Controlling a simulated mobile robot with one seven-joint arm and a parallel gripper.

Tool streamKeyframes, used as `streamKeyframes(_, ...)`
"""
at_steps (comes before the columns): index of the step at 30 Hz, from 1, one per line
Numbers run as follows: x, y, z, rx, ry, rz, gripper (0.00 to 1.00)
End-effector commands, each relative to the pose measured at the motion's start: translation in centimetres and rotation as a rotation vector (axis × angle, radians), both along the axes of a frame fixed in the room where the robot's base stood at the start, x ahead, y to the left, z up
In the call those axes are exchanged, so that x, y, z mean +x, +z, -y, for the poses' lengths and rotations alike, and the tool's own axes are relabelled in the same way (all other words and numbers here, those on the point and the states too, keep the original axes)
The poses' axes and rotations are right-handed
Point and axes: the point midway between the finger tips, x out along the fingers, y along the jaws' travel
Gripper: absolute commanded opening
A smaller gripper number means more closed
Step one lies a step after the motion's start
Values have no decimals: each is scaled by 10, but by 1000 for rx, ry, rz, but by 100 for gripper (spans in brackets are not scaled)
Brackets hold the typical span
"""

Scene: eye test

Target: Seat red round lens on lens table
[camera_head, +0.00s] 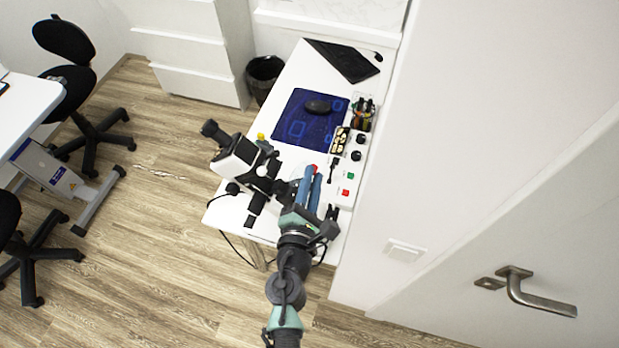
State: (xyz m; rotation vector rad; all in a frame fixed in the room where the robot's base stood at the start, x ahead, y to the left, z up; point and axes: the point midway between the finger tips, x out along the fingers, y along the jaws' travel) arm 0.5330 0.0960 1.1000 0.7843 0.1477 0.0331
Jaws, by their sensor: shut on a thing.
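My gripper (313,170) reaches over the near part of the white table (292,82), with its two blue fingers pointing away from me. It is shut on the red round lens (314,167), of which only a small red spot shows at the fingertips. The fingers hide most of the lens. A black and white eye-test instrument (238,158) stands at the table's left edge, left of my gripper. I cannot tell which part is the lens table. I cannot tell how high the lens is above the tabletop.
A white panel (338,192) with red and green buttons lies right of my gripper. Behind it are black knobs (361,139), a small tray (340,140) and a holder (363,112). A blue mat (296,128) carries a black mouse (317,106). The wall closes the right side.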

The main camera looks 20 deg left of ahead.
Motion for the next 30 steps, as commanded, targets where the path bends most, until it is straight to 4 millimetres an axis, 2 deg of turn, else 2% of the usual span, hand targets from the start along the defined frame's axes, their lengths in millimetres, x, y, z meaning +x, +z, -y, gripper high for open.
streamKeyframes(30, 2, -65, -52, 1, 1, 2, 0)
